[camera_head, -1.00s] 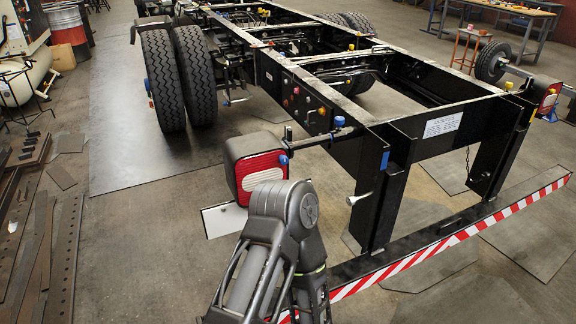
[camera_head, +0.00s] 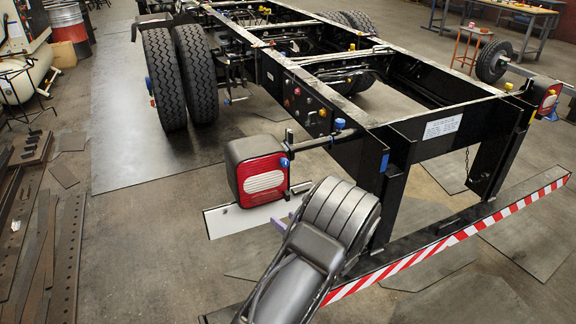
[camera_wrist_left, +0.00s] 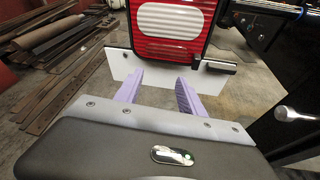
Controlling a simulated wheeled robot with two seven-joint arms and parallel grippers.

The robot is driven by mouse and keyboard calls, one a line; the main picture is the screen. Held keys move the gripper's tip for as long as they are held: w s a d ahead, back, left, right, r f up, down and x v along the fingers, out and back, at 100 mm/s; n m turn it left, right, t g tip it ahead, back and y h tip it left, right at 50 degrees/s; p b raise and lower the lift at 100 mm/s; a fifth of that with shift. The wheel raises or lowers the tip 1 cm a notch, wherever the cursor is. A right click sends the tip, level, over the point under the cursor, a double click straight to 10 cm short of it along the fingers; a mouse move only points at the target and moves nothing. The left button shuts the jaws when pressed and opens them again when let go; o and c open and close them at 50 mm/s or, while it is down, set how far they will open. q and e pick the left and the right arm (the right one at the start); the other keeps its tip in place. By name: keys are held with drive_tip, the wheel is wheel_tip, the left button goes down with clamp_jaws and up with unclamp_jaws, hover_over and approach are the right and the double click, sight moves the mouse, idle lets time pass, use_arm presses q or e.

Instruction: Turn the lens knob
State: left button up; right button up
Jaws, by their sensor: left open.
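The tail lamp (camera_head: 262,180) has a red lens with a pale oval centre, in a dark housing at the chassis rear corner. Its red lens also fills the top of the left wrist view (camera_wrist_left: 168,28). A small blue knob (camera_head: 284,162) sits at the lamp's right edge in the head view. A silver round-ended knob (camera_wrist_left: 283,112) shows at right in the wrist view. I cannot tell which is the lens knob. My left gripper (camera_wrist_left: 158,82) is open and empty, its purple fingers below the lamp. In the head view my arm hides most of it. My right gripper is not in view.
A white plate (camera_head: 232,217) hangs under the lamp, close to the fingers. The black chassis frame (camera_head: 345,150) and a red-white striped bar (camera_head: 450,240) stand to the right. Metal strips (camera_head: 40,240) lie on the floor at left.

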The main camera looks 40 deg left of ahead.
sight(286, 164)
use_arm(q)
drive_tip(key=w+r+m+t+y, duration=0.2)
drive_tip(key=w+r, duration=0.4)
drive_tip(key=r, duration=0.4)
drive_tip(key=shift+w+r+m+t, duration=0.15)
drive_tip(key=shift+r+m+t, duration=0.2)
drive_tip(key=shift+t, duration=0.45)
drive_tip(key=shift+a+f, duration=0.1)
drive_tip(key=p+x, duration=0.1)
drive_tip(key=x, duration=0.6)
drive_tip(key=shift+w+a, duration=0.1)
drive_tip(key=shift+a, duration=0.25)
drive_tip(key=shift+c, duration=0.5)
clamp_jaws()
